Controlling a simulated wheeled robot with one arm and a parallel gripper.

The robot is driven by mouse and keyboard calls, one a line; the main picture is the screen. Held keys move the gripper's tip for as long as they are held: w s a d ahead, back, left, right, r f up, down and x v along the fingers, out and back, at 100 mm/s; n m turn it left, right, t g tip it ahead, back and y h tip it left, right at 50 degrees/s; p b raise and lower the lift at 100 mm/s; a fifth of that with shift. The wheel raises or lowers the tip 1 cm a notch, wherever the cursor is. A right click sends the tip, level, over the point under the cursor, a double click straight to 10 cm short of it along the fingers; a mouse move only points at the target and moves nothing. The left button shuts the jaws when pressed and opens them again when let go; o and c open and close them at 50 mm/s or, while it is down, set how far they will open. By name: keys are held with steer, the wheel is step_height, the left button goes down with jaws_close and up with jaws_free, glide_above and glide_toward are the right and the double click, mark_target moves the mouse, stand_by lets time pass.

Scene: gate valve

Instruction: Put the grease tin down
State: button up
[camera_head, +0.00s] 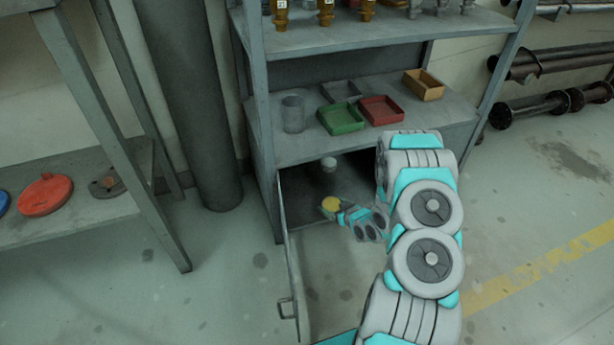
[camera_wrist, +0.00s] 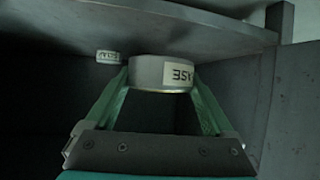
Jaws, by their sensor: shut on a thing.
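The grease tin (camera_wrist: 162,73) is a short grey round tin with a pale label, on which the letters "ASE" show upside down in the wrist view. In the head view its round yellow top (camera_head: 329,204) shows at the end of my arm, low in the open cupboard. My gripper (camera_wrist: 166,84) is shut on the tin, with one green finger on each side. In the wrist view the tin is close to a grey board (camera_wrist: 190,25); I cannot tell whether they touch.
A small pale labelled container (camera_head: 328,164) is deeper in the cupboard; it also shows in the wrist view (camera_wrist: 108,57). The open door (camera_head: 291,265) stands left of my arm. Above are a shelf (camera_head: 262,142), a green tray (camera_head: 341,119) and a red tray (camera_head: 381,110).

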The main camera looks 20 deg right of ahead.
glide_above(307, 191)
steer(key=shift+d+f, duration=0.1)
steer(key=shift+f, duration=2.35)
steer(key=shift+f+b, duration=0.1)
steer(key=shift+b, duration=0.2)
steer(key=o, duration=1.3)
steer(key=shift+s+r, duration=0.15)
steer(key=shift+r, duration=0.05)
steer(key=v, duration=1.1)
steer(key=shift+s+r, duration=0.1)
steer(key=shift+s, duration=0.25)
